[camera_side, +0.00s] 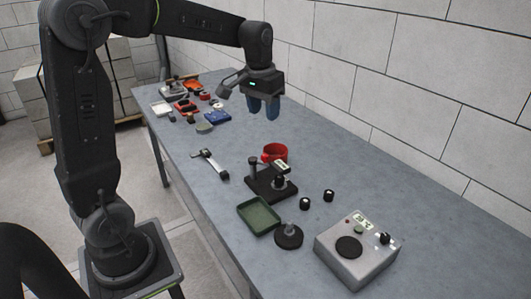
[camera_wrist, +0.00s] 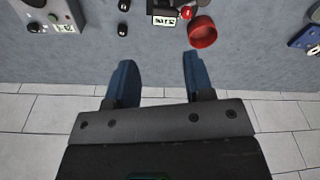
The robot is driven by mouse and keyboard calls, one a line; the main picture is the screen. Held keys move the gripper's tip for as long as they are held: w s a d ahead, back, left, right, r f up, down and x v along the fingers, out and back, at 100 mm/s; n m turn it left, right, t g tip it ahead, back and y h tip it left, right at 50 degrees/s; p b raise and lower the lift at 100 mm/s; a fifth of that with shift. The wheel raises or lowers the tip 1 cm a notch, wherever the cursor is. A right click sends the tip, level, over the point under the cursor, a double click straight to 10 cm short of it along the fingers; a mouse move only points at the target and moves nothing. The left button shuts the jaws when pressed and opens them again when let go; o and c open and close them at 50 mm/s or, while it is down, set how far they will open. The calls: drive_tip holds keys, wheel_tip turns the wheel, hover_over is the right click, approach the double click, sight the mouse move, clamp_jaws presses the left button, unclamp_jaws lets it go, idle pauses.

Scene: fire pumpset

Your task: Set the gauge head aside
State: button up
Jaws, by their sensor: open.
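The gauge head appears to be the small dark part with a pale display (camera_side: 283,168) on the black stand (camera_side: 262,190) at mid-table; its display also shows at the top edge of the wrist view (camera_wrist: 165,19). I cannot tell how it is seated on the stand. My gripper (camera_side: 263,113) has blue fingers pointing down and hangs above the table's far side, behind the stand and apart from it. In the wrist view my gripper (camera_wrist: 158,62) has its fingers wide apart with nothing between them.
A red cup (camera_side: 280,150) stands close behind the stand. Near it are a green tray (camera_side: 259,215), a round black base with a post (camera_side: 289,238), two black knobs (camera_side: 305,203), a grey box (camera_side: 340,262) and a caliper (camera_side: 211,163). Clutter fills the far left end. A wall borders the table.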

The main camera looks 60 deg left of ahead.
drive_tip(key=n+g, duration=0.1)
hover_over(265, 154)
wheel_tip(265, 154, down, 5)
wheel_tip(265, 154, down, 14)
drive_tip(key=shift+d+r, duration=0.1)
drive_tip(key=shift+c, duration=0.5)
clamp_jaws()
